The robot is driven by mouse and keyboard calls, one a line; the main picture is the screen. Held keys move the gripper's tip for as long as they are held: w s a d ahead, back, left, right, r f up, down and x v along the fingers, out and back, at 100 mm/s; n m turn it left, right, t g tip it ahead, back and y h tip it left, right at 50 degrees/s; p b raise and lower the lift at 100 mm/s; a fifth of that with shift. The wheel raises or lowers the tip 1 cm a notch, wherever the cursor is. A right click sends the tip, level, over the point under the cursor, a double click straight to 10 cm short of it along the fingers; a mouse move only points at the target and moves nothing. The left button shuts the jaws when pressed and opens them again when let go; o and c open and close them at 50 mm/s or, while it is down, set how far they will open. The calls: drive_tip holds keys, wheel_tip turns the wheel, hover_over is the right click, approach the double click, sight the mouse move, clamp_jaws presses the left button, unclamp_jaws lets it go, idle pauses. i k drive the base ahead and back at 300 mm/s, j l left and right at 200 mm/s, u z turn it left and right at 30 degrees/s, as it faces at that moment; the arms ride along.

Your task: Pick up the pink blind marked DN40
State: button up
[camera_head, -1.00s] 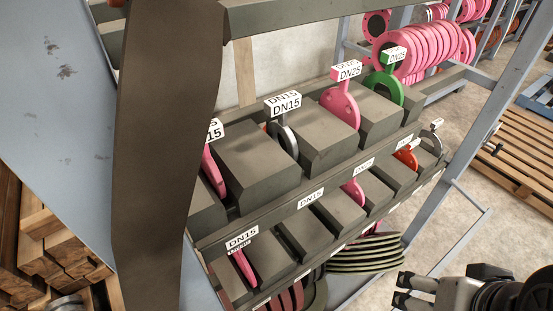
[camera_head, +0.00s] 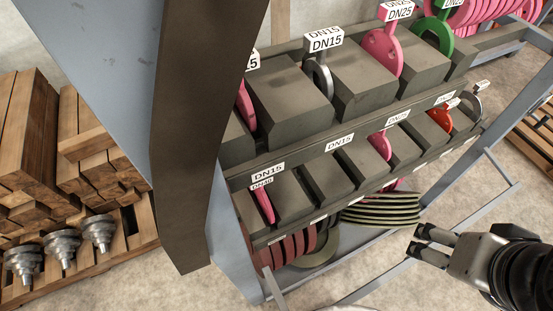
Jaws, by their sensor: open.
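A thin pink blind (camera_head: 265,204) stands edge-on in a slot at the left end of the rack's lower tier. Its small white tag (camera_head: 261,184) seems to read DN40, though the print is small; a DN15 label is on the rail just above it. My gripper (camera_head: 417,243) is at the lower right, open and empty, its fingers pointing left. It is well to the right of the pink blind and apart from it.
Other blinds stand in the rack: a pink DN25 (camera_head: 384,52), a green one (camera_head: 438,36), a grey one (camera_head: 321,82) and an orange one (camera_head: 440,119). A dark post (camera_head: 203,140) rises left of the slots. Stacked plates (camera_head: 378,214) lie below. Timber (camera_head: 95,150) fills the left.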

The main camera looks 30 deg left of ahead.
sight(264, 202)
drive_tip(key=u, duration=1.7)
drive_tip(key=k+j, duration=0.15)
drive_tip(key=j, duration=0.15)
drive_tip(key=j+u, duration=0.1)
drive_tip(key=j, duration=0.15)
drive_tip(key=i, duration=0.05)
